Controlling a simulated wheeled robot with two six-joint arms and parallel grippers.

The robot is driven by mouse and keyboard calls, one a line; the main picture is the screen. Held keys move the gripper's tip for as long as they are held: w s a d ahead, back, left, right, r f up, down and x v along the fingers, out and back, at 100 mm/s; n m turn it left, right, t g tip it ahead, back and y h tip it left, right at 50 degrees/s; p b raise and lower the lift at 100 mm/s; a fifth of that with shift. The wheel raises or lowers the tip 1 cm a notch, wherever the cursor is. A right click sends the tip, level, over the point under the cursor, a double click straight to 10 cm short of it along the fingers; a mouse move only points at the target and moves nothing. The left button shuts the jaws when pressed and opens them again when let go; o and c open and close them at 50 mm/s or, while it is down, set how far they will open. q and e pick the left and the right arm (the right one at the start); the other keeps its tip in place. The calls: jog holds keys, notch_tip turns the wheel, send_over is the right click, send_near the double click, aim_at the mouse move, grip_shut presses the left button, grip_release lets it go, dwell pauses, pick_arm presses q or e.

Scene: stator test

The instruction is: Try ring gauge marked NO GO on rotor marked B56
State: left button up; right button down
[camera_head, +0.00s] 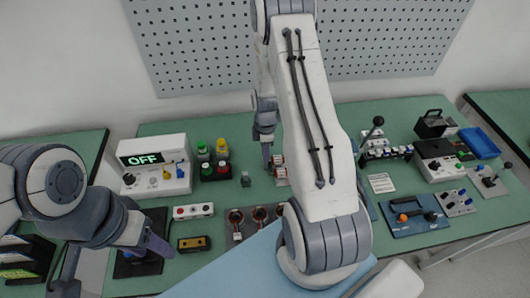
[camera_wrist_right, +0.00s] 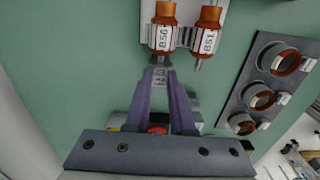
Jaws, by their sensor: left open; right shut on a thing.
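Rotor B56 (camera_wrist_right: 163,36) is an orange-brown cylinder with a white label, in the right wrist view beside rotor B51 (camera_wrist_right: 208,40). My right gripper (camera_wrist_right: 160,77) is shut on a small grey gauge (camera_wrist_right: 160,74) with a tiny tag, too small to read surely. The gauge is at the near shaft end of B56; I cannot tell whether it is around the shaft or just before it. In the head view the rotors (camera_head: 280,166) are partly hidden by my right arm. My left gripper (camera_head: 112,266) is open and empty at the lower left.
A plate with three copper-wound rings (camera_wrist_right: 270,85) lies beside the rotors. Switch panels (camera_head: 412,215) and a blue tray (camera_head: 480,142) are at the right.

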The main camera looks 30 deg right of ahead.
jog(key=shift+s+d, duration=0.15)
jog(key=shift+d, duration=0.15)
dwell(0.4)
jog(key=shift+w+a, duration=0.25)
jog(key=shift+a, duration=0.2)
jog(key=shift+w+a, duration=0.2)
jog(key=shift+a, duration=0.25)
dwell(1.6)
jog(key=shift+w+a, duration=0.1)
jog(key=shift+a, duration=0.1)
notch_tip(320, 180, up, 5)
jog(key=p, duration=0.4)
dwell(0.4)
jog(key=shift+r, duration=0.1)
